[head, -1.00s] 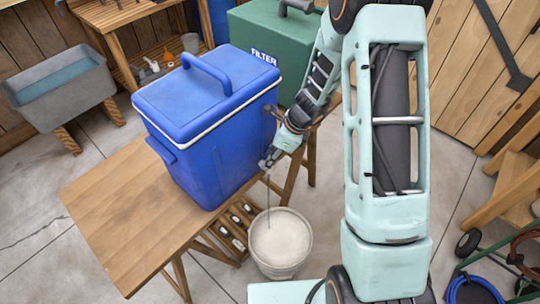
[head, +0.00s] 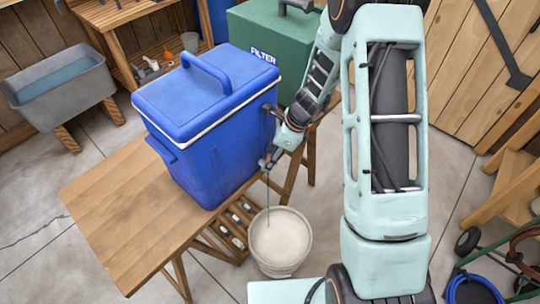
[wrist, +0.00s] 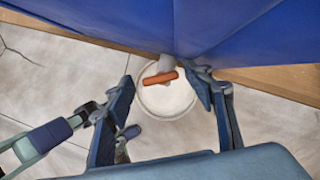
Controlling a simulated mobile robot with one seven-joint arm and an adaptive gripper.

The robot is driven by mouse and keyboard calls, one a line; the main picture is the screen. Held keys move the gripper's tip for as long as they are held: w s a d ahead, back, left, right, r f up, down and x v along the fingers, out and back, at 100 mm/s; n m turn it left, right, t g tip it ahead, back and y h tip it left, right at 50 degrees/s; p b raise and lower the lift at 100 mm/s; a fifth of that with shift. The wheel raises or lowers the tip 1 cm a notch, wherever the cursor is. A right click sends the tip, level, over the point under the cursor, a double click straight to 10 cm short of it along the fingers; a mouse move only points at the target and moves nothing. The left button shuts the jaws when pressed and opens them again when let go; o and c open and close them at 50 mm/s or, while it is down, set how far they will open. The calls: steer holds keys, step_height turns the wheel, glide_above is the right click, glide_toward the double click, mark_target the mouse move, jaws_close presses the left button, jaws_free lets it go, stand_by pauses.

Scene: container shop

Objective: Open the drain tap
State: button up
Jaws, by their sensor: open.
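The blue cooler (head: 205,130) stands on the wooden table with its lid on; its side fills the top of the wrist view (wrist: 250,35). The drain tap (wrist: 166,63) sticks out low from that side, with an orange lever handle (wrist: 160,78) lying crosswise. My gripper (head: 270,160) is beside the cooler's right side at the tap. Its fingers are open, one on each side of the handle, with gaps visible. In the head view the tap is mostly hidden by my gripper. A thin line runs down from there to the bucket (head: 280,268).
The bucket stands on the floor below the tap, with a pale inside. The table (head: 110,220) has bare top to the left. A green filter box (head: 255,45) stands behind the cooler. A hose reel cart (head: 480,290) is at the lower right.

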steer(key=v, duration=0.8)
steer(key=shift+c, duration=0.2)
